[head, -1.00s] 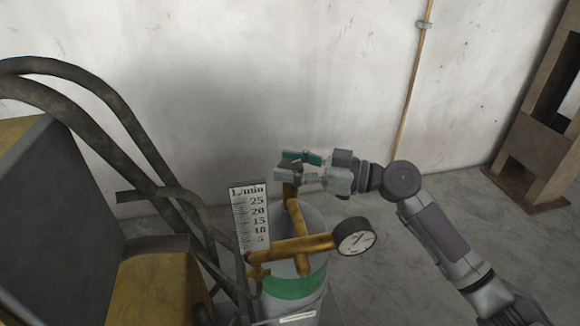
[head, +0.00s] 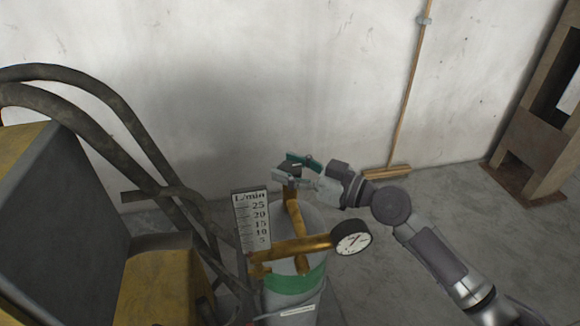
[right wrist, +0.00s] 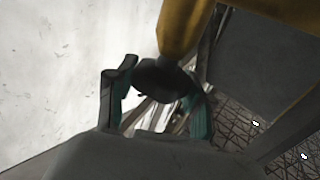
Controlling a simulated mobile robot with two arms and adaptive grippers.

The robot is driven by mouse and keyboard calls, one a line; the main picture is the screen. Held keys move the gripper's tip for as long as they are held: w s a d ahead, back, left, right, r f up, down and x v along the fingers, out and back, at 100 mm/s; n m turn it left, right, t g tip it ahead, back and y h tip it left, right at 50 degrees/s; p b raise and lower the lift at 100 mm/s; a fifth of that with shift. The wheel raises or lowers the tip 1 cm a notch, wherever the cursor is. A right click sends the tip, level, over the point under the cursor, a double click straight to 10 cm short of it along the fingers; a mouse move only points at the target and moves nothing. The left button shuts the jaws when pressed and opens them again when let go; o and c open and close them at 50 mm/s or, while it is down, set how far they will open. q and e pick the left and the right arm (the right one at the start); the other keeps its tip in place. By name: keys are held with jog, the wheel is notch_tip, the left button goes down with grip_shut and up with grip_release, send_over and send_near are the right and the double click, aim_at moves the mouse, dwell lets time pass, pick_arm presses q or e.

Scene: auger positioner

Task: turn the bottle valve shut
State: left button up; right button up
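The bottle (head: 311,222) is a pale cylinder with a green band. Brass pipework (head: 290,247) on top carries a round gauge (head: 351,238) and an L/min scale plate (head: 252,222). A dark round valve knob (head: 289,169) sits at the far upper end of the brass; the right wrist view shows the knob (right wrist: 158,79) at the end of a brass stem (right wrist: 184,25). My right gripper (head: 297,167) is open, its teal fingers on either side of the knob. A gap shows at the left finger in the wrist view; contact at the right finger cannot be told. My left gripper is out of view.
A yellow and grey machine (head: 60,215) with dark curved tubes (head: 130,112) stands close on the left. A broom (head: 403,110) leans on the pale wall behind. A brown frame (head: 535,135) stands at the right. The floor right of the bottle is clear.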

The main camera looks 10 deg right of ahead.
jog(key=o, duration=0.5)
jog(key=shift+c, duration=0.2)
jog(key=shift+d, duration=0.1)
jog(key=shift+s+d+f, duration=0.1)
jog(key=shift+s+d, duration=0.15)
jog(key=v, duration=1.1)
jog(key=shift+s, duration=0.1)
